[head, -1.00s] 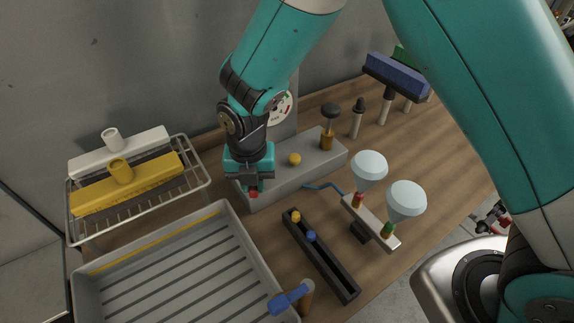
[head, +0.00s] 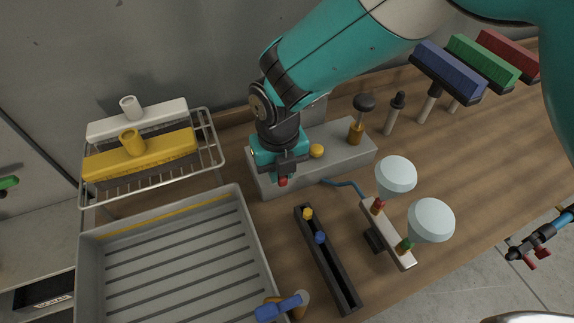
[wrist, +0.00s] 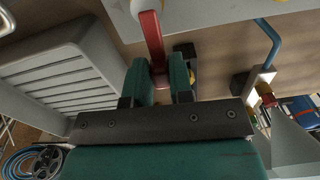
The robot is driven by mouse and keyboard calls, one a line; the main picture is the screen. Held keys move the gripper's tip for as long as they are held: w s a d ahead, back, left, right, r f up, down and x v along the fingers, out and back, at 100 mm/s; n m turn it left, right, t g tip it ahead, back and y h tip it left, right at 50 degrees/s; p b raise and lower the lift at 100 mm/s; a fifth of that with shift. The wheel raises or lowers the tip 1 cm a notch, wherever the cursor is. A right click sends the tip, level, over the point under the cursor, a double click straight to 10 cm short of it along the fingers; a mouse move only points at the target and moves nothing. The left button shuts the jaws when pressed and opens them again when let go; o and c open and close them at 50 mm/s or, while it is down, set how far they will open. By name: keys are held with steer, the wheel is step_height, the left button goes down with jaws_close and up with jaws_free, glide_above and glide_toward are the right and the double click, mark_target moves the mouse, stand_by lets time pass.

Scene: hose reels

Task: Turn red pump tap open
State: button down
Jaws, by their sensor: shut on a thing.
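The red pump tap (head: 283,181) is at the front left of the grey pump block (head: 345,149). In the wrist view the red tap's lever (wrist: 152,38) runs from a pale round base down between my gripper's fingers. My gripper (head: 284,174) is shut on this lever. It also shows in the wrist view (wrist: 161,84), with one teal finger on each side of the lever. In the head view my gripper and wrist hide most of the tap and the block's left end.
A grey ribbed tray (head: 170,270) stands front left, with a wire rack (head: 212,150) behind it. A dark narrow trough (head: 330,265) and two pale funnels (head: 396,175) stand in front of the block. A blue hose (head: 345,185) leaves the block. Several brushes stand back right.

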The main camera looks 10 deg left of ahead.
steer(key=shift+w+a+r, duration=0.1)
steer(key=c, duration=1)
jaws_free()
step_height(320, 180, up, 17)
steer(key=b, duration=0.2)
steer(key=shift+r+b, duration=0.15)
steer(key=shift+b, duration=0.25)
